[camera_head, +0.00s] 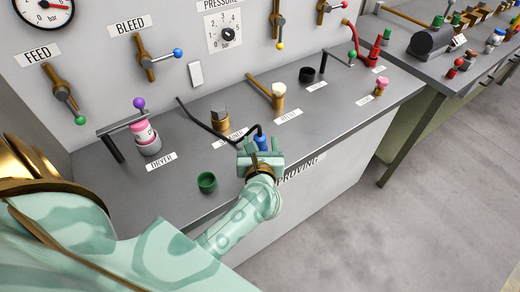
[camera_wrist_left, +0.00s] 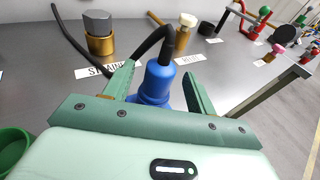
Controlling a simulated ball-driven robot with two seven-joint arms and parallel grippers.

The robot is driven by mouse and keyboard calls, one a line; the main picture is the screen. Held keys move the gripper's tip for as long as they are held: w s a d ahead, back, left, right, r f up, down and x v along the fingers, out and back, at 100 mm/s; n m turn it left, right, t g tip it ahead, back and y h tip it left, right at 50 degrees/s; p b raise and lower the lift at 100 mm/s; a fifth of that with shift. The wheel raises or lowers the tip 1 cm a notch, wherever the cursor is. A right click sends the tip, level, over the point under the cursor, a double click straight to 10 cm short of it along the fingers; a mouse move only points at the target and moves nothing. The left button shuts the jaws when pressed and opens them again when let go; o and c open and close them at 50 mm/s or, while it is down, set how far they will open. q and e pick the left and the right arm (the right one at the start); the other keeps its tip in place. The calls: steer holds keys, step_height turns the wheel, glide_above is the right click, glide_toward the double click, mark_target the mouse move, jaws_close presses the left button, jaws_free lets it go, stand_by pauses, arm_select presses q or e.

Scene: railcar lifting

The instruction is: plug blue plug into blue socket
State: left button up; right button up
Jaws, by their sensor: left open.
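The blue plug (camera_head: 262,141) with a black cable (camera_head: 200,121) stands near the front edge of the grey bench (camera_head: 130,190). In the left wrist view the blue plug (camera_wrist_left: 160,82) is upright between the fingers of my left gripper (camera_wrist_left: 158,88), with the cable bending up from its top. My left gripper (camera_head: 261,152) is open around it; contact with the fingers cannot be told. A wider blue part (camera_wrist_left: 150,99) shows below the plug, mostly hidden by the gripper. I cannot tell whether it is the blue socket. My right gripper is not in view.
A green cup (camera_head: 207,182) stands left of my left gripper. Behind are a grey-topped brass fitting (camera_head: 220,121), a pink-and-white bottle (camera_head: 145,134) and a white-topped brass fitting (camera_head: 278,95). Levers line the back panel. A second table (camera_head: 440,70) stands at right.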

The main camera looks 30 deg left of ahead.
arm_select(q)
steer(key=p+v, duration=0.1)
steer(key=v, duration=1.3)
steer(key=shift+s+p, duration=0.2)
steer(key=shift+p, duration=0.2)
steer(key=shift+d, duration=0.1)
